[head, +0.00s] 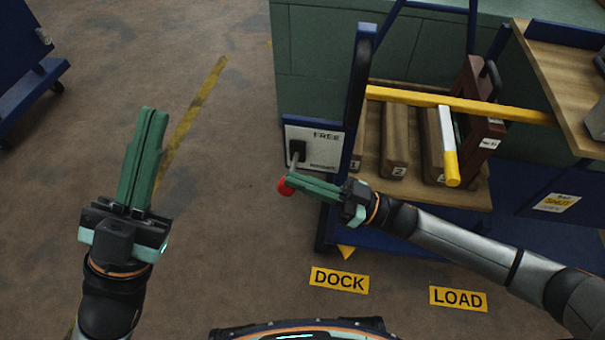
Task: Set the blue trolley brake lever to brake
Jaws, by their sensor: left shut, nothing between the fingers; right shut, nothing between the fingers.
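The brake lever's white plate (322,148) is on the near left corner of the blue trolley (361,75). FREE is printed at its top; the smaller lower label is hard to read. The lever (294,160) runs from a black pivot down to a red knob (284,187), toward the lower label's end. My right gripper (290,181) is shut, its fingertips at the knob and partly covering it; whether they touch cannot be told. My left gripper (150,112) is shut and empty over the open floor, well left of the trolley.
A wooden table (570,75) stands at right. DOCK (339,281) and LOAD (458,299) floor labels lie in front.

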